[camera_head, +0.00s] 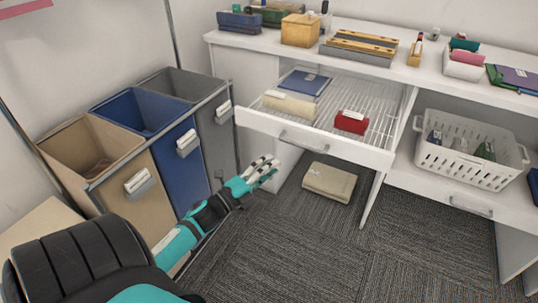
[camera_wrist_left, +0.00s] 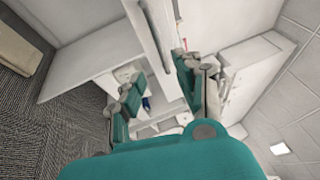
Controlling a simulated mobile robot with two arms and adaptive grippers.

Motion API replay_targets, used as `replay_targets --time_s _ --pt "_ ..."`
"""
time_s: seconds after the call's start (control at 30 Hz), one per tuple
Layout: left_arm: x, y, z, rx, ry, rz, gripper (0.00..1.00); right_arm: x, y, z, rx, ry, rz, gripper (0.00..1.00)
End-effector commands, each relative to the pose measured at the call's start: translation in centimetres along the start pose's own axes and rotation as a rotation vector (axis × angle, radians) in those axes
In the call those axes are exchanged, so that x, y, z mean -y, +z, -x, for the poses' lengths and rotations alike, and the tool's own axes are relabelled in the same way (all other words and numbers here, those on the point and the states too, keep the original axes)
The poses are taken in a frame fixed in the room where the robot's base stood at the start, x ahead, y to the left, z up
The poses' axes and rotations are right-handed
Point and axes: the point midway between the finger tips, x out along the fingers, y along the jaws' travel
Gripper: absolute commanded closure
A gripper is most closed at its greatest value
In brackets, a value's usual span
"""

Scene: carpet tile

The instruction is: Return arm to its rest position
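My left arm, teal and black, reaches in from the lower left. Its left gripper (camera_head: 268,168) is in front of the left part of the pulled-out drawer front (camera_head: 345,149); in the head view it appears just left of and below the drawer handle (camera_head: 302,145). In the left wrist view the two fingers of the left gripper (camera_wrist_left: 156,72) stand apart, with nothing seen held between them. The white drawer and cabinet edges show beyond the fingers. I cannot tell whether a finger touches the drawer. My right gripper is not in view.
Beige, blue (camera_head: 133,116) and grey bins stand at left. The drawer holds a blue folder (camera_head: 305,82), a cream bundle (camera_head: 290,105) and a red item (camera_head: 351,121). A folded beige bundle (camera_head: 329,182) lies under the desk. A white basket (camera_head: 470,158) is at right. Front carpet is clear.

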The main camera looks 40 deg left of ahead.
Motion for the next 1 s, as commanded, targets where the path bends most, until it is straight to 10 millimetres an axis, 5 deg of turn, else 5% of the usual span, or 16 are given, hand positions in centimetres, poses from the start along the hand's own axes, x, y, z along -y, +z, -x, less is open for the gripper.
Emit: replay_targets --time_s 0.33,0.43,0.57,0.67,0.8,1.0 --pt "-0.2 0.0 0.0 0.003 0.004 0.007 0.66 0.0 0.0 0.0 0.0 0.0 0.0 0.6" --pt "-2.1 0.0 0.4 0.04 0.046 0.07 0.66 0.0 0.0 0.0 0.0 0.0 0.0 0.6" --pt "-8.6 -0.5 2.1 0.168 0.19 0.281 0.66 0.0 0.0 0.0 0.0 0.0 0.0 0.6" --pt "-15.4 -2.0 4.9 0.308 0.348 0.491 0.66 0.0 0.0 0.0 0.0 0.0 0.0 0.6" --pt "-24.0 -6.0 10.1 0.505 0.57 0.753 0.66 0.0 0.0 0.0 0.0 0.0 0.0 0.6" --pt "-32.4 -13.7 18.8 0.775 0.868 1.02 0.66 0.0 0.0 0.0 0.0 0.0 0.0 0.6"
